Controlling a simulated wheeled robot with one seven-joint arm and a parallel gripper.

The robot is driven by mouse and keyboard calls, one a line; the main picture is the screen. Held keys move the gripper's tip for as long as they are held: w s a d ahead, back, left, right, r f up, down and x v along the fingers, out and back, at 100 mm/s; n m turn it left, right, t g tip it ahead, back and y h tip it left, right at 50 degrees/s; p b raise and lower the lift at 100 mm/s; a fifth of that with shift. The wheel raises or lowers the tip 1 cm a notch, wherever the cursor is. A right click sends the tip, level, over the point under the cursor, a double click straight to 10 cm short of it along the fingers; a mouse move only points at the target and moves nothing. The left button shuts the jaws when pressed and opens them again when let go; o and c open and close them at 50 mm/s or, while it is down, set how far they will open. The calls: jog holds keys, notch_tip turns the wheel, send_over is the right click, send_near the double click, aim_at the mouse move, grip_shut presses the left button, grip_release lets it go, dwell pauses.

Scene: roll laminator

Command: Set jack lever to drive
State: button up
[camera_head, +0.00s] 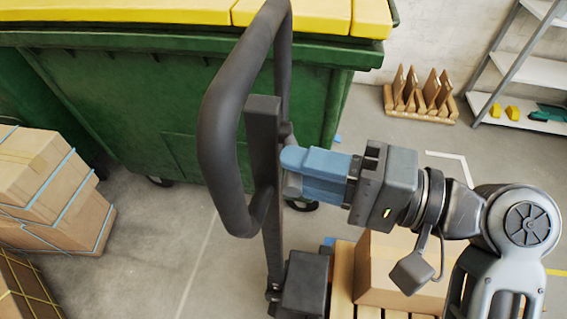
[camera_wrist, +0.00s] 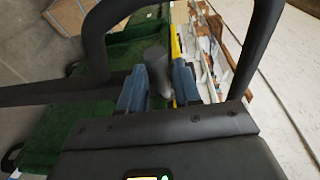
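The jack's handle (camera_head: 219,139) is a dark grey closed loop on an upright post (camera_head: 266,190), left of my gripper in the head view. The jack lever (camera_wrist: 157,72), a short grey rounded piece, shows at the handle in the wrist view. My gripper (camera_head: 288,172) has blue fingers that reach the handle post from the right. In the wrist view my gripper (camera_wrist: 159,88) has its fingers apart, one on each side of the lever. A thin gap seems to show on the right side of the lever. In the head view the fingers mostly hide the lever.
A green bin (camera_head: 150,100) with a yellow lid stands right behind the handle. A carton (camera_head: 385,268) sits on a wooden pallet (camera_head: 342,285) below my gripper. Stacked boxes (camera_head: 50,190) stand at left. A shelf (camera_head: 530,73) and a wooden rack (camera_head: 420,97) are at back right.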

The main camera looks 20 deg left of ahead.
jog(key=shift+w+d+r+b, duration=0.1)
jog(key=shift+d+b, duration=0.05)
jog(key=shift+d, duration=1)
jog(key=shift+w+d+r+b, duration=0.1)
jog(key=shift+d+b, duration=0.05)
jog(key=shift+d, duration=0.95)
jog(key=shift+f, duration=0.1)
jog(key=s+d+f+m+t+h, duration=0.1)
jog(key=d+f+m+t+h, duration=0.2)
jog(key=d+f+t, duration=0.4)
jog(key=s+d+f+m+t+h, duration=0.1)
jog(key=d+f+m+t+h, duration=0.25)
jog(key=f, duration=0.65)
jog(key=s+d+f+t+h, duration=0.35)
jog(key=s+d+h, duration=0.3)
jog(key=d, duration=0.35)
jog(key=s+d+r+n+t+h, duration=0.1)
jog(key=s+d+r+n+h, duration=0.1)
jog(key=s+r, duration=0.2)
jog(key=s+d+r+n+t+h, duration=0.1)
jog(key=s+r, duration=0.4)
jog(key=s, duration=0.6)
jog(key=shift+s+d+n+t+h, duration=0.3)
jog(key=shift+d+n+h, duration=0.3)
jog(key=shift+d+n, duration=0.35)
